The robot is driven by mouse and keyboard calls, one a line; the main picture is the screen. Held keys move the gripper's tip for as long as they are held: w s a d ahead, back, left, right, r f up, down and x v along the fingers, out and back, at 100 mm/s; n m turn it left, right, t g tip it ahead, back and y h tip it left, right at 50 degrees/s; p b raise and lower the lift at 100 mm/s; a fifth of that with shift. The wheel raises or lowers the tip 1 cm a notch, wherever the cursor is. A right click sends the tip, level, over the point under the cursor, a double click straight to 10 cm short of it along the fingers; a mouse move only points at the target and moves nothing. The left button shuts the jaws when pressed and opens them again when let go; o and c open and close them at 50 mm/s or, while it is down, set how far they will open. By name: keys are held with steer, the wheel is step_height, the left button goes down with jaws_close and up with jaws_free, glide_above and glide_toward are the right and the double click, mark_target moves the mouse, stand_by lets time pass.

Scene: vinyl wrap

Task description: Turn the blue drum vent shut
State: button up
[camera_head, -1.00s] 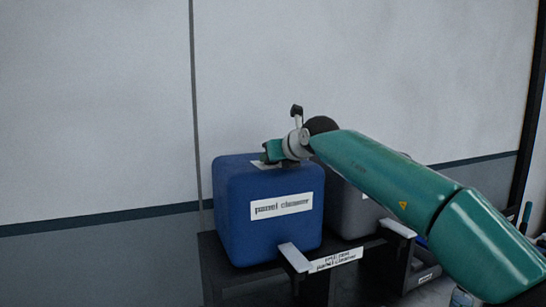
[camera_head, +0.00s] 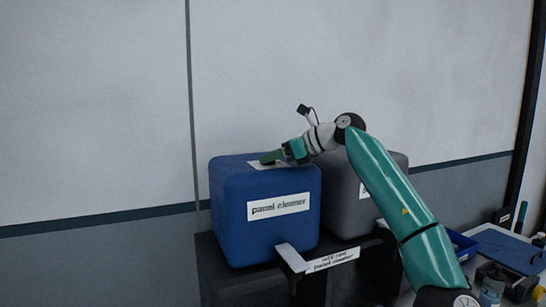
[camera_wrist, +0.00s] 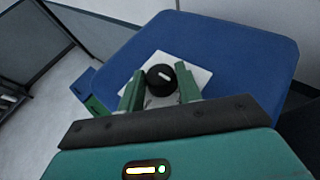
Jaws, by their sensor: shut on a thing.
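The blue drum (camera_head: 240,225) is a rounded blue box labelled "panel cleaner" on a dark stand. Its top fills much of the wrist view (camera_wrist: 235,60). The vent (camera_wrist: 161,78) is a round black knob with a short white line, on a white square plate (camera_wrist: 190,68) on the drum's top. My gripper (camera_wrist: 160,88) is at the vent, its green fingers on either side of the knob, shut on it. In the head view my gripper (camera_head: 272,157) reaches in from the right, low over the drum top, and hides the vent.
A grey drum (camera_head: 345,205) stands close on the right, under my arm. A pale bracket (camera_head: 292,257) and a label strip (camera_head: 333,260) are at the stand's front. The wall (camera_head: 90,120) is close behind. A bench with a blue mat (camera_head: 505,248) is at lower right.

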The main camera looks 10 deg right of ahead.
stand_by(0.6)
steer(key=o, duration=0.9)
steer(key=shift+o, duration=0.2)
steer(key=v, duration=1.3)
steer(key=shift+d, duration=0.5)
steer(key=shift+s, duration=0.1)
